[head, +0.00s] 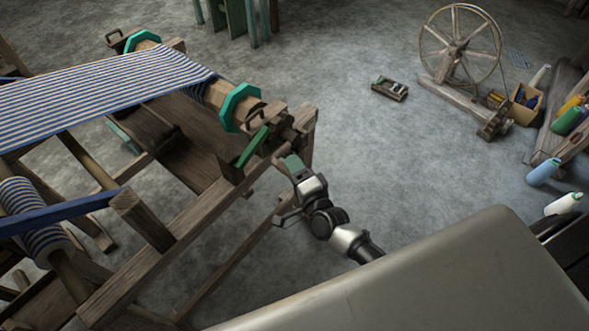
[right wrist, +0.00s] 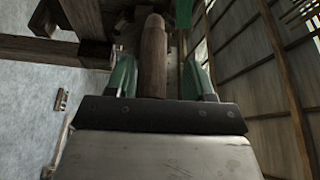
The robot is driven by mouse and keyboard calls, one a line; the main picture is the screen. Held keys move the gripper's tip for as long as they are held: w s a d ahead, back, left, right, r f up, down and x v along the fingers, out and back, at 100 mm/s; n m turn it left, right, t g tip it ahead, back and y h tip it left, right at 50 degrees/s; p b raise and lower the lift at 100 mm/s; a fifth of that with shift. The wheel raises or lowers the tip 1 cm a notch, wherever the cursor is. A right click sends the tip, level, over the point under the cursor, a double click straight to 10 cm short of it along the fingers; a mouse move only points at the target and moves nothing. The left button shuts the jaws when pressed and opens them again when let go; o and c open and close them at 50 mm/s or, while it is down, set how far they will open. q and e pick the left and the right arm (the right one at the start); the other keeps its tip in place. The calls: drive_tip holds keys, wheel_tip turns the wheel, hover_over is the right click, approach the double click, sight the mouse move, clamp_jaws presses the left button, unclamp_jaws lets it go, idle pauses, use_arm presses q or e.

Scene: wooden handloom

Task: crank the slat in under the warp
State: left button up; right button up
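The striped blue-and-white warp (head: 100,88) runs onto a wooden beam (head: 214,93) with green octagonal end flanges (head: 238,106). A green crank arm (head: 253,147) sits at the beam's near end. My right gripper (head: 291,165) is beside this crank, at the outer side of the loom frame. In the right wrist view a round wooden crank handle (right wrist: 153,55) stands between the green fingers of that gripper (right wrist: 160,72). A gap shows between handle and right finger, so the gripper looks open around it. I cannot make out the slat for certain. My left gripper is out of view.
The wooden loom frame (head: 165,245) fills the left side, with a blue bar (head: 70,212) and a striped cloth roll (head: 32,222). A spinning wheel (head: 460,45), a small tray (head: 390,88) and bottles (head: 543,172) are at right. The floor between is clear.

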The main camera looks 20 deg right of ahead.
drive_tip(key=shift+s+f, duration=0.15)
drive_tip(key=shift+s+f, duration=0.1)
drive_tip(key=shift+s, duration=0.25)
drive_tip(key=s+d+b, duration=0.1)
drive_tip(key=s, duration=0.8)
drive_tip(key=shift+s+d+f, duration=0.15)
drive_tip(key=shift+s+d, duration=0.05)
drive_tip(key=shift+s, duration=0.2)
